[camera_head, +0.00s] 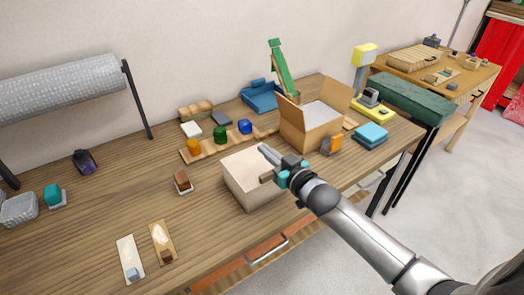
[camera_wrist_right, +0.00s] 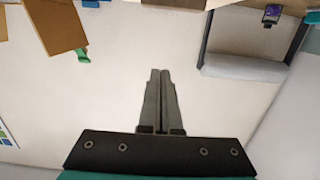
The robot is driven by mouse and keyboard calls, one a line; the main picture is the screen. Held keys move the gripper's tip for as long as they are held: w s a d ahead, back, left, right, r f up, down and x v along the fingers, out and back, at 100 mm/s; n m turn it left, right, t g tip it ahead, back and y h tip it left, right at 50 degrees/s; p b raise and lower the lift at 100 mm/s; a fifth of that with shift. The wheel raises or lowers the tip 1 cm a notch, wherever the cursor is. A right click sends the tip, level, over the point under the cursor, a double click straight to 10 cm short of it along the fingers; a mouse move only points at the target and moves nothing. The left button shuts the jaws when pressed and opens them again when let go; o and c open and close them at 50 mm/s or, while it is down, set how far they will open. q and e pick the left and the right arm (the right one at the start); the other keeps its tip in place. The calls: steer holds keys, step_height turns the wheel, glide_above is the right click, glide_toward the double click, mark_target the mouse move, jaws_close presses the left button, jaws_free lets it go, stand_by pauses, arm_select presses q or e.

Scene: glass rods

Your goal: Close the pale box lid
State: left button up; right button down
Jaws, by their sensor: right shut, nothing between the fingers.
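The pale box (camera_head: 248,187) stands near the front edge of the wooden table in the head view. Its top looks flat and pale, with the lid appearing to lie down over it; my right gripper hides part of the top and right side. My right gripper (camera_head: 265,151) is over the right part of the box, fingers pointing up and left in the picture. I cannot tell whether it touches the lid. In the right wrist view its two fingers (camera_wrist_right: 159,74) are together with nothing between them. My left gripper is not in view.
An open cardboard box (camera_head: 308,128) with raised flaps stands just behind and right. A wooden strip (camera_head: 208,148) with coloured jars lies behind the pale box. A small brown-topped block (camera_head: 182,182) is to its left.

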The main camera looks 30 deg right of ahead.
arm_select(q)
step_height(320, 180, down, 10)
steer(key=b, duration=0.9)
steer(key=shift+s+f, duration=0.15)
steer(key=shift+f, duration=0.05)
arm_select(e)
steer(key=s+f+t, duration=0.3)
steer(key=f, duration=0.4)
steer(key=shift+d+t, duration=0.2)
steer(key=shift+t, duration=0.2)
steer(key=shift+f, duration=0.2)
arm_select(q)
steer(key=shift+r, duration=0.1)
arm_select(e)
steer(key=shift+r, duration=0.1)
step_height(320, 180, up, 5)
steer(key=p, duration=0.4)
arm_select(q)
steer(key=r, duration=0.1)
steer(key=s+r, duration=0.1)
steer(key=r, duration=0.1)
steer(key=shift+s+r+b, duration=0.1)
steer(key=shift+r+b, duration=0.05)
steer(key=shift+b, duration=0.15)
arm_select(e)
steer(key=f+v, duration=0.1)
steer(key=v, duration=0.9)
steer(key=shift+w+f, duration=0.2)
steer(key=shift+f, duration=0.2)
